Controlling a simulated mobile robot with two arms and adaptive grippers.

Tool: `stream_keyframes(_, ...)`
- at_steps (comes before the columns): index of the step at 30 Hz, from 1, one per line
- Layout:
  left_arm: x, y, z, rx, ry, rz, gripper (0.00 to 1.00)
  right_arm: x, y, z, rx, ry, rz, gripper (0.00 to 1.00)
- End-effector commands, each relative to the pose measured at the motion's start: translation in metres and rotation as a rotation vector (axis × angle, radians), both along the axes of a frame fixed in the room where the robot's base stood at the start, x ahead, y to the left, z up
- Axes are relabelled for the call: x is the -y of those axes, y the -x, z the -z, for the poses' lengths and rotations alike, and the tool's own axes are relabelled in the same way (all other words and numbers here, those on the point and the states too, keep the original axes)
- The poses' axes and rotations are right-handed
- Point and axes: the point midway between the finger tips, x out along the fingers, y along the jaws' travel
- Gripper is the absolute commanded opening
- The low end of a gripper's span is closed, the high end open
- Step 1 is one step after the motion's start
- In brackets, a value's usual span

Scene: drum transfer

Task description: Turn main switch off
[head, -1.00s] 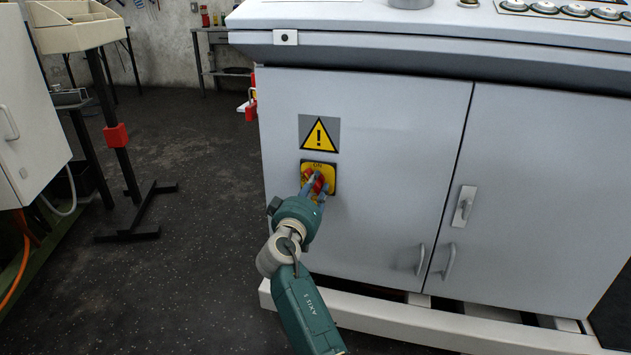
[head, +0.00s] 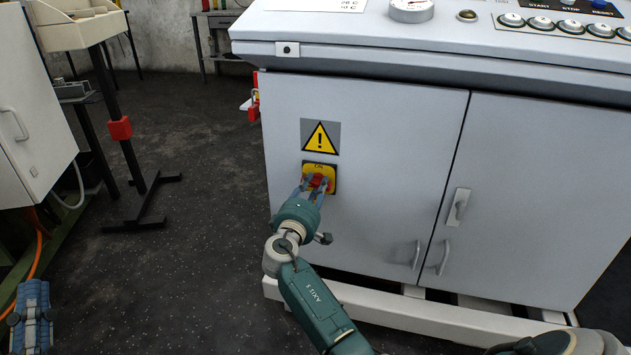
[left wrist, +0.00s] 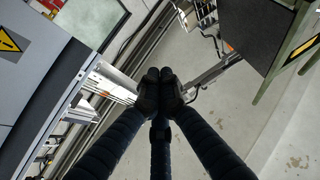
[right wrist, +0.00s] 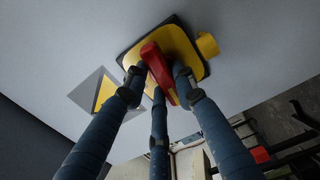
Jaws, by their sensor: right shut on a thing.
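The main switch is a red handle (right wrist: 158,70) on a yellow plate (head: 328,173), on the grey cabinet's left door below a warning sign (head: 320,137). My right gripper (head: 313,188) is at the switch. In the right wrist view its fingers (right wrist: 160,84) are shut on the red handle, on both sides of it. Lettering at the plate's top edge is partly readable as "ON". The fingers cover part of the handle in the head view. My left gripper (head: 33,305) is low at the left of the head view; its fingertips (left wrist: 160,76) are together and empty.
The grey cabinet (head: 380,130) has a right door with a latch (head: 458,207) and a control panel on top with a gauge (head: 411,9). A black stand (head: 128,150) and a white cabinet (head: 30,130) stand at left. Dark floor between is clear.

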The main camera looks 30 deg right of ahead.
Motion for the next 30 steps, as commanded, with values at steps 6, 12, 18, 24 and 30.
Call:
stream_keyframes(6, 0.000, -0.015, 0.031, -0.153, -0.043, -0.009, 0.00, -0.001, -0.001, -0.002, -0.056, 0.050, -0.003, 0.00)
stream_keyframes(12, 0.000, -0.019, 0.044, -0.206, -0.058, -0.012, 0.00, -0.001, -0.001, -0.002, -0.075, 0.067, -0.003, 0.00)
stream_keyframes(18, -0.001, -0.020, 0.046, -0.213, -0.060, -0.013, 0.00, -0.001, -0.002, -0.001, -0.078, 0.069, -0.003, 0.00)
stream_keyframes(24, -0.001, -0.020, 0.046, -0.212, -0.060, -0.013, 0.00, -0.001, -0.002, -0.001, -0.077, 0.069, -0.004, 0.30)
stream_keyframes(30, -0.001, -0.020, 0.046, -0.212, -0.060, -0.013, 0.00, -0.001, -0.001, -0.001, -0.078, 0.068, -0.002, 0.46)
